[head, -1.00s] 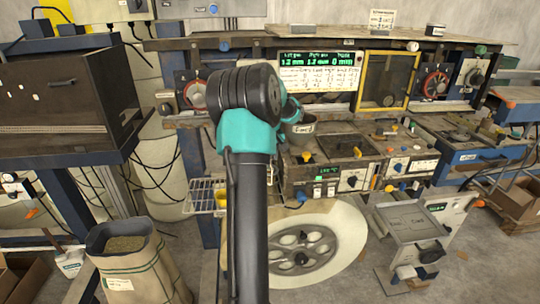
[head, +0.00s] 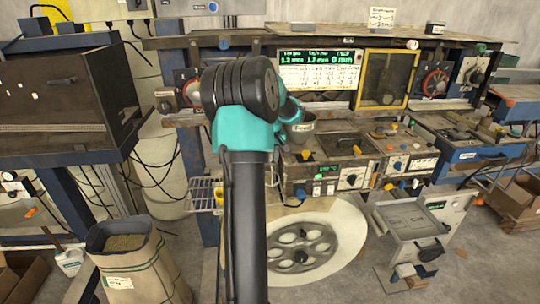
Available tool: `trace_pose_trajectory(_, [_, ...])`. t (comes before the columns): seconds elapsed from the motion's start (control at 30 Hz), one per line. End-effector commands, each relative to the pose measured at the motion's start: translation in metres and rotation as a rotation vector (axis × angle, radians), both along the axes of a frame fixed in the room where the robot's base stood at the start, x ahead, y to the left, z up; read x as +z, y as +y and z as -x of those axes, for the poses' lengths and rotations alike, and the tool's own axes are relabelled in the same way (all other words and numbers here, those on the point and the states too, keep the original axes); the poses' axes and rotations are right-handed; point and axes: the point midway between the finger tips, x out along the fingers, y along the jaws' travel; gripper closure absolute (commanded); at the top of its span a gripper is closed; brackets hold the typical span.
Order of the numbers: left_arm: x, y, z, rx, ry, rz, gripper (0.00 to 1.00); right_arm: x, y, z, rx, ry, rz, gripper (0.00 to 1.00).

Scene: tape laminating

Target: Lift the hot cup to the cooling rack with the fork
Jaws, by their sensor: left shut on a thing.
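A grey cup-like vessel (head: 300,131) with a label stands at the left end of the stove-like bench unit, just right of my left arm. My left gripper (head: 291,108) is close above and beside it, mostly hidden behind my own black and teal arm. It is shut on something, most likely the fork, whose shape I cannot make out. I cannot tell whether the fork touches the cup. A wire rack (head: 203,190), likely the cooling rack, juts out left of my arm at a lower level. My right gripper is not in view.
A hot-plate unit (head: 345,147) with knobs is right of the cup. A display panel (head: 318,72) and a yellow-framed window (head: 387,80) stand behind. A large round wheel (head: 302,248) is below. A sack (head: 130,262) stands at the lower left.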

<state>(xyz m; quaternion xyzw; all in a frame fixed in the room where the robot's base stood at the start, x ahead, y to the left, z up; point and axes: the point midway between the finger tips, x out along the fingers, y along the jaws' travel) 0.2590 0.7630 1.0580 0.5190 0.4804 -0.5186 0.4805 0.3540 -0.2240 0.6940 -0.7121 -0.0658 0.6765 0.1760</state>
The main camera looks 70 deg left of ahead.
Motion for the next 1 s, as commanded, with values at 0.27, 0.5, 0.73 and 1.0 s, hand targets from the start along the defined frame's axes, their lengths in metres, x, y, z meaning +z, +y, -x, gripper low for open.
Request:
trace_pose_trajectory(0.27, [0.000,-0.011,0.003,0.000,0.000,0.000,1.00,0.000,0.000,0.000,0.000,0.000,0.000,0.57])
trace_pose_trajectory(0.5, [0.001,-0.020,0.005,0.000,0.000,0.000,1.00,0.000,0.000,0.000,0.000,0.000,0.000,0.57])
trace_pose_trajectory(0.73, [0.000,-0.028,0.007,0.001,-0.001,0.000,1.00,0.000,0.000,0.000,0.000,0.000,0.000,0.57])
trace_pose_trajectory(1.0, [0.001,-0.039,0.009,0.000,-0.001,0.000,1.00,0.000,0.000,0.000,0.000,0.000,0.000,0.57])
